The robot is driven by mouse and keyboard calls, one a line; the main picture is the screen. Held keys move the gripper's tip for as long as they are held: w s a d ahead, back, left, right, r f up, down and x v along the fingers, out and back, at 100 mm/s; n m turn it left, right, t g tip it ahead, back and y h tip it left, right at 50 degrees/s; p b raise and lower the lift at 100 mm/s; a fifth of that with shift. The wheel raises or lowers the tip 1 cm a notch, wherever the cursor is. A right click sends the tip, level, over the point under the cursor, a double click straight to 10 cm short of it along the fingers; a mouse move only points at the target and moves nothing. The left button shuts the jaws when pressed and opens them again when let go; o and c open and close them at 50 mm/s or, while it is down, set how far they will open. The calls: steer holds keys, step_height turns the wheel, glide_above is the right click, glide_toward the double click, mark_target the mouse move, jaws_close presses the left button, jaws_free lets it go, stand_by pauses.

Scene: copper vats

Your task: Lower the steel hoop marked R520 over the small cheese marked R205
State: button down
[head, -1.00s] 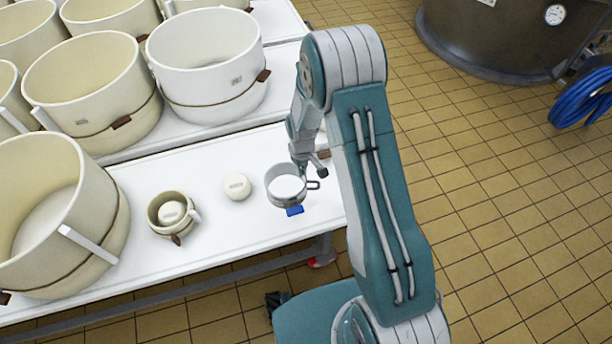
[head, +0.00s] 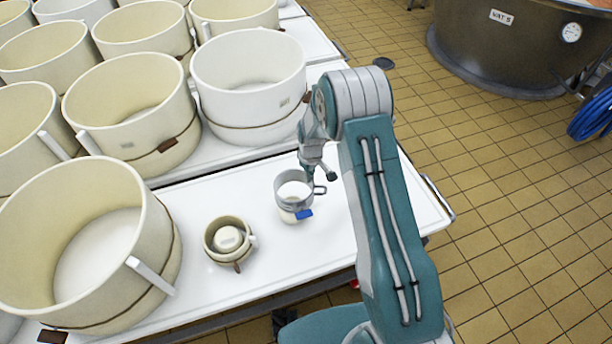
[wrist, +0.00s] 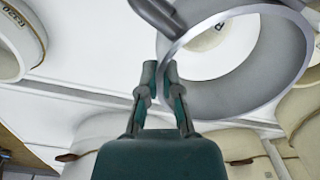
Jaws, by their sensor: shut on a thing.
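The steel hoop (head: 281,194), a grey open ring with a side handle and a blue tag, is held in the air in the head view. My gripper (head: 312,179) is shut on its rim. In the wrist view the fingertips (wrist: 161,72) meet at the edge of the hoop (wrist: 291,62). A small white cheese (head: 288,217) on the table shows just under the hoop, partly hidden by it. Through the ring in the wrist view, the cheese (wrist: 205,48) sits off centre to the left with a partly cut-off dark mark. I cannot read the R520 or R205 markings.
A small cream hoop (head: 213,244) around another small cheese (head: 228,238) stands left of the steel hoop. Large cream and white hoops (head: 250,75) crowd the back and left. The white table (head: 380,212) is clear at right.

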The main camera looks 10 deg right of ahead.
steer(key=shift+d+f, duration=0.1)
steer(key=shift+f, duration=0.7)
steer(key=f, duration=0.5)
steer(key=shift+a+f, duration=0.3)
steer(key=shift+a, duration=0.05)
steer(key=shift+a+f, duration=0.2)
steer(key=shift+f, duration=0.45)
steer(key=shift+a+f, duration=0.3)
steer(key=shift+d, duration=0.3)
steer(key=shift+a+f, duration=0.1)
steer(key=shift+a, duration=0.1)
